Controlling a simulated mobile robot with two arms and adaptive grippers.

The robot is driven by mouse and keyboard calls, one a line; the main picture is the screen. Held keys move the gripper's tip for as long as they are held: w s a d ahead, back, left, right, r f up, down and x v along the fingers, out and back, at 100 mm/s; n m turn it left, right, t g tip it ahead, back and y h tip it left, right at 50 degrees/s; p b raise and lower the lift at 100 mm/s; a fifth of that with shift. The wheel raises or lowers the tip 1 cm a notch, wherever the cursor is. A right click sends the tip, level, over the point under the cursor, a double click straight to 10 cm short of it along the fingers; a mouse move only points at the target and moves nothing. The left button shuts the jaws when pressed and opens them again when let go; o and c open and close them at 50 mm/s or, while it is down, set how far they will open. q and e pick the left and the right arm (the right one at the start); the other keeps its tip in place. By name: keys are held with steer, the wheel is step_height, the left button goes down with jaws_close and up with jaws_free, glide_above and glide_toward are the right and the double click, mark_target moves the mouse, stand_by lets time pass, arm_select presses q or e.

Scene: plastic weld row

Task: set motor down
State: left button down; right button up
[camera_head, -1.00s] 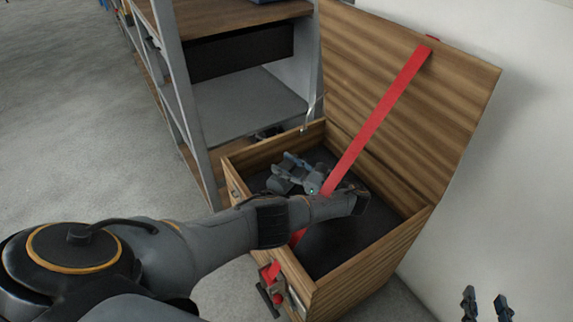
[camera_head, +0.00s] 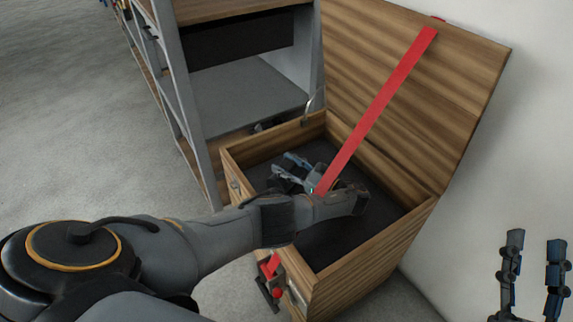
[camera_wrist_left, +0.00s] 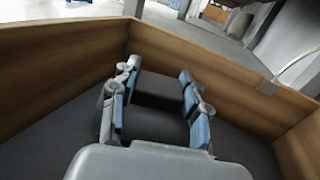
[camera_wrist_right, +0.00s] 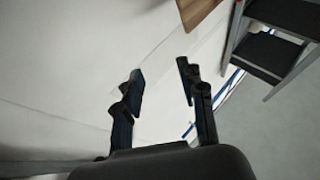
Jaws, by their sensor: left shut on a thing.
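The motor (camera_wrist_left: 160,92) is a dark, rounded block between the blue-padded fingers of my left gripper (camera_wrist_left: 158,78) in the left wrist view. My left gripper is shut on it, inside the open wooden box (camera_head: 372,262). In the head view the left gripper (camera_head: 297,164) is over the box's dark floor, and my wrist hides most of the motor. Whether the motor touches the floor I cannot tell. My right gripper (camera_head: 532,244) is empty and open at the lower right, outside the box; its spread fingers also show in the right wrist view (camera_wrist_right: 161,76).
The box's wooden lid (camera_head: 430,100) stands open at the back. A red strap (camera_head: 378,108) runs from the lid down into the box. A metal shelf rack (camera_head: 250,102) stands close behind. A white wall (camera_head: 480,190) is to the right. Bare box floor (camera_head: 345,240) shows towards the front.

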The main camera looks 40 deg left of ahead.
arm_select(q)
steer(key=shift+r, duration=0.15)
arm_select(e)
steer(key=shift+s+r, duration=0.15)
steer(key=shift+r, duration=0.15)
arm_select(q)
steer(key=c, duration=0.7)
jaws_free()
steer(key=shift+o, duration=0.2)
